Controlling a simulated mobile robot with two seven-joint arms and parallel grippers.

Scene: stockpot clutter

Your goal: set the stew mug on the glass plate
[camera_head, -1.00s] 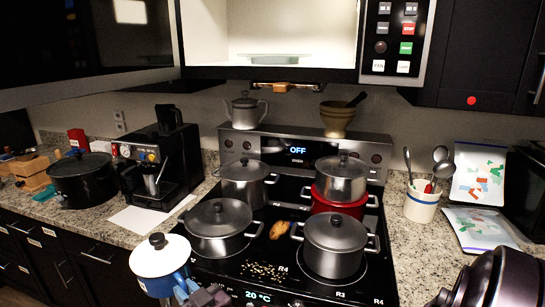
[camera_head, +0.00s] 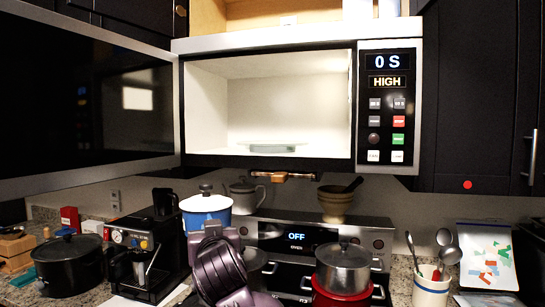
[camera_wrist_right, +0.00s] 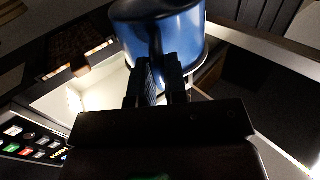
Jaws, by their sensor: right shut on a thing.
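The stew mug (camera_head: 206,217) is blue and white with a lid and a dark knob. It is upright in front of the microwave's lower left edge, below the opening. My right gripper (camera_head: 213,234) is shut on it from the near side. In the right wrist view the mug (camera_wrist_right: 165,35) is blue and sits at the tips of my right gripper (camera_wrist_right: 162,82), partly hidden by the fingers. The glass plate (camera_head: 272,147) lies empty on the floor of the open microwave, above and right of the mug. My left gripper is not in view.
The microwave (camera_head: 300,41) is open, its door (camera_head: 90,100) swung left. The cavity is otherwise empty. A coffee machine (camera_head: 145,250) stands left.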

